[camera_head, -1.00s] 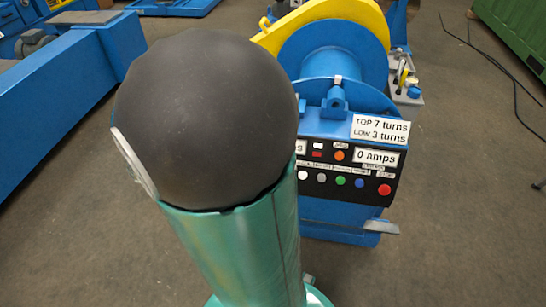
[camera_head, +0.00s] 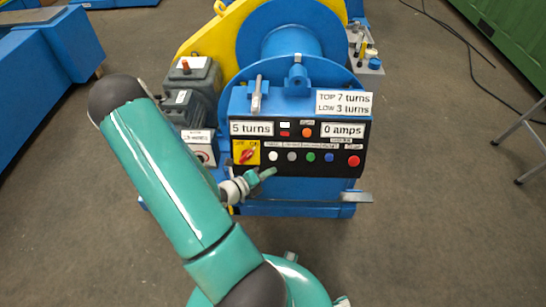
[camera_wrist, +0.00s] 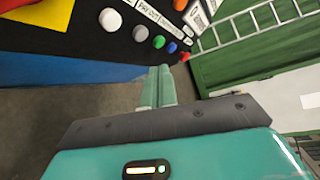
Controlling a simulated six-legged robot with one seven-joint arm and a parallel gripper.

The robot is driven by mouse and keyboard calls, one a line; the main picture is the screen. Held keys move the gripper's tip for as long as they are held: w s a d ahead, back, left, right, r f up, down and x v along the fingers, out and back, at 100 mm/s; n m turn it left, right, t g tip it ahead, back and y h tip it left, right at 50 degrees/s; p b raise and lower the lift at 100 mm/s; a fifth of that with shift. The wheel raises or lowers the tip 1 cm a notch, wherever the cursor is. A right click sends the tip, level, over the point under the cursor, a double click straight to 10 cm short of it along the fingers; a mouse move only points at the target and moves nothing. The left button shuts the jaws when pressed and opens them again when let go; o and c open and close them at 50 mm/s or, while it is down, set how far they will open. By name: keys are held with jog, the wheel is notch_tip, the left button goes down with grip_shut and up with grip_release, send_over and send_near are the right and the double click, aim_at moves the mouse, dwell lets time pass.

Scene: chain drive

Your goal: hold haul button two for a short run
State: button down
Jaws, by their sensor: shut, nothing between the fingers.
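A black control panel (camera_head: 270,145) on the blue winch carries a lower row of buttons: white (camera_head: 273,157), grey (camera_head: 292,156), green (camera_head: 311,157), blue (camera_head: 329,157) and red (camera_head: 353,160). Their labels are too small to tell which is haul button two. The displays read 5 turns (camera_head: 251,128) and 0 amps (camera_head: 343,130). My gripper (camera_head: 270,173) is shut and empty, just below the white and grey buttons, apparently apart from them. In the wrist view its fingers (camera_wrist: 158,72) point toward the panel; the green button (camera_wrist: 158,41) is just above the tips.
A yellow plate with a red rotary switch (camera_head: 246,152) is at the panel's left. A lever (camera_head: 257,92) stands above it. A placard (camera_head: 344,103) reads TOP 7 turns, LOW 3 turns. A metal pedal (camera_head: 356,197) juts out low right. The floor at right is open.

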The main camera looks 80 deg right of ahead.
aim_at(273, 156)
jog(key=shift+d, duration=0.1)
jog(key=shift+w+d+f, duration=0.3)
jog(key=shift+d+f, duration=0.35)
jog(key=shift+d, duration=0.6)
jog(key=shift+w+d+f, duration=0.3)
jog(key=shift+d+f, duration=0.35)
jog(key=shift+d, duration=0.6)
jog(key=shift+w+d+f, duration=0.3)
jog(key=shift+d+f, duration=0.35)
jog(key=shift+d, duration=0.6)
jog(key=shift+d, duration=0.1)
jog(key=shift+w+d+f, duration=0.1)
jog(key=shift+d+f, duration=0.1)
jog(key=shift+d, duration=0.05)
